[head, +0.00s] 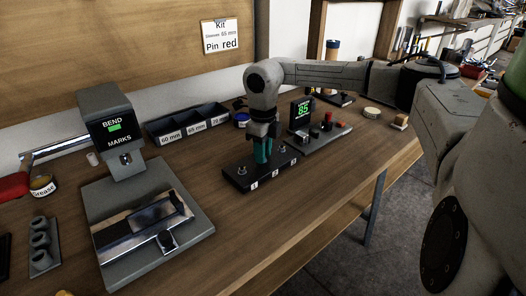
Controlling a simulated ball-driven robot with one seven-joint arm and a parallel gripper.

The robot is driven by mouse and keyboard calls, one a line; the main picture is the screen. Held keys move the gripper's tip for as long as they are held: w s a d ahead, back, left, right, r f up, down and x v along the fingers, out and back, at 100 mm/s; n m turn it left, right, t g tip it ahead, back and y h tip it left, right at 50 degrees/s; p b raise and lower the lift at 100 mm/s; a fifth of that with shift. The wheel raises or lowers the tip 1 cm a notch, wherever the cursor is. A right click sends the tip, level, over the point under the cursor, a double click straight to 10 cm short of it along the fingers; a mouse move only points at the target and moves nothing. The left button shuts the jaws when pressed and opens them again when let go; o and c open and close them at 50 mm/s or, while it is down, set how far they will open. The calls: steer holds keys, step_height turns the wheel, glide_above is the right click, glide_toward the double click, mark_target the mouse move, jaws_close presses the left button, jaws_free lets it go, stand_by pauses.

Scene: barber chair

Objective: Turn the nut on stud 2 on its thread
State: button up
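A dark bar (236,182) lies on the workbench with white labels 1, 2 and 3 along its front edge. A stud with a nut (242,171) stands at position 1, and another (294,148) stands at position 3. My gripper (262,160) points down over the middle of the bar, behind label 2. Its teal fingers are at stud 2 and hide that stud and its nut. Whether the fingers are closed on the nut cannot be seen from here.
A unit with a green display reading 85 (303,110) stands right of the bar, with red and black knobs beside it. A grey press marked BEND MARKS (104,122) stands at the left. Labelled bins (187,122) sit behind.

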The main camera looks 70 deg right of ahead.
steer(key=o, duration=0.3)
step_height(320, 180, up, 11)
steer(key=shift+f+p, duration=0.1)
steer(key=shift+p, duration=0.3)
stand_by(0.6)
